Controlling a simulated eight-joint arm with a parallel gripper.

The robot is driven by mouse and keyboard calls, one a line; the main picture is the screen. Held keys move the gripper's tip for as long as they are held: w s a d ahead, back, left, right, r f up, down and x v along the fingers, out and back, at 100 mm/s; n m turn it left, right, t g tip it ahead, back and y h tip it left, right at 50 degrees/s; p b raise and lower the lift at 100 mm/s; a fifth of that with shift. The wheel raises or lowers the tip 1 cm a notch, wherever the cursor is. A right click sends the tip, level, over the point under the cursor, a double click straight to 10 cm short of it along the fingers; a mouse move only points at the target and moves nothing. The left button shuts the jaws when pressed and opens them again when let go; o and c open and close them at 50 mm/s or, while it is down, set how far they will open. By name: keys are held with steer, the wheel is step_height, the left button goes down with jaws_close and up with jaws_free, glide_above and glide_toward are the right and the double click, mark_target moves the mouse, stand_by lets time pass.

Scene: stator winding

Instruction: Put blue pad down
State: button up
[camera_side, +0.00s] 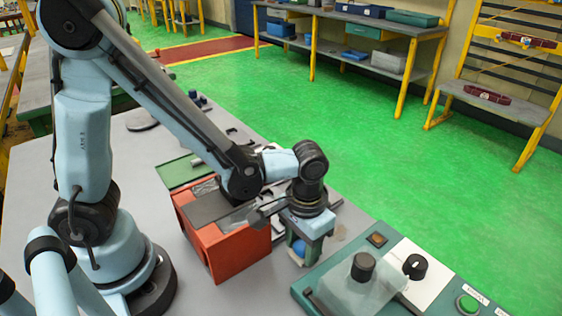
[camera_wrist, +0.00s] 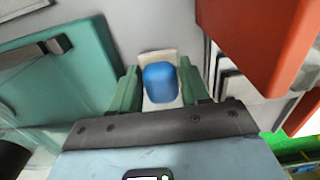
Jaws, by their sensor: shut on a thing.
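The blue pad (camera_wrist: 160,83) is a rounded blue block between the two green fingers of my gripper (camera_wrist: 159,92) in the wrist view. The fingers are shut on its sides. In the side view my gripper (camera_side: 305,248) points down between the orange-red box and the green control unit, and the blue pad (camera_side: 299,247) shows between its fingers. A pale patch (camera_wrist: 162,57) lies behind the pad in the wrist view. I cannot tell whether the pad touches the surface below.
The orange-red box (camera_side: 235,250) stands close on the left of my gripper. The green control unit (camera_side: 310,284) with knobs stands close on the right. A green tray (camera_side: 180,172) lies behind the box. The grey table (camera_side: 160,215) is bare left of the box.

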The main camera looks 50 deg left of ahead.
mark_target(302, 242)
steer(key=shift+f, duration=0.25)
steer(key=o, duration=0.8)
step_height(302, 242, up, 12)
steer(key=a+t, duration=0.2)
steer(key=a, duration=0.2)
steer(key=a+r+t, duration=0.1)
steer(key=a+t, duration=0.1)
steer(key=a, duration=0.2)
steer(key=a+t, duration=0.3)
steer(key=a, duration=0.1)
steer(key=shift+s+a+r, duration=0.15)
steer(key=shift+a+r, duration=0.1)
